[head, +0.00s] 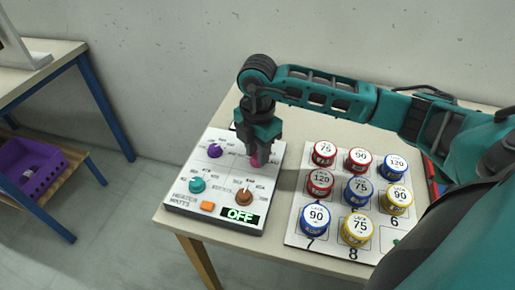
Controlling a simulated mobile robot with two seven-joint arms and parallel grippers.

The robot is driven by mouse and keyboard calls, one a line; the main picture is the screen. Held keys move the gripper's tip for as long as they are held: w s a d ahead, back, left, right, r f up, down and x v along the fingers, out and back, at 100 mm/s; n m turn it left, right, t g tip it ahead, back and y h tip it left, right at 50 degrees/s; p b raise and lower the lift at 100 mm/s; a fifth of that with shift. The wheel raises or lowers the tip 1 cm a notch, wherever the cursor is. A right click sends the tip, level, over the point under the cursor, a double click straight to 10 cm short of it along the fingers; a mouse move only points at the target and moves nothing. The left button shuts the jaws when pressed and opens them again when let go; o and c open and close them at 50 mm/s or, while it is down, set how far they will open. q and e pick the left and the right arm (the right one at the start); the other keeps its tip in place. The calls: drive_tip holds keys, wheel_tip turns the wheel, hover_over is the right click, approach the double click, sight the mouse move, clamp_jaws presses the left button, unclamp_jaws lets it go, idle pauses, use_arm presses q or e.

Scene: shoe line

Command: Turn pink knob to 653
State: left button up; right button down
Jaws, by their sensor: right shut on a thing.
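The white control panel (180,196) lies on the left part of the table. The pink knob (258,160) is at its upper right. My right gripper (259,153) points down and is shut on the pink knob, whose pointer and dial marks are mostly hidden by the fingers. A purple knob (215,151), a teal knob (197,185) and a brown knob (244,197) are also on the panel. The display (240,215) reads OFF, beside an orange button (207,206). My left gripper is not in view.
Right of the panel, a white numbered board (293,225) holds several red, blue and yellow labelled tins, such as a red one (324,153). The table edge (168,222) is close in front of the panel. A purple crate (32,180) stands on a blue-legged bench at left.

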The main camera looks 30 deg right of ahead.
drive_tip(key=shift+d, duration=0.1)
drive_tip(key=c, duration=0.8)
unclamp_jaws()
wheel_tip(320, 180, up, 13)
drive_tip(key=shift+p, duration=0.3)
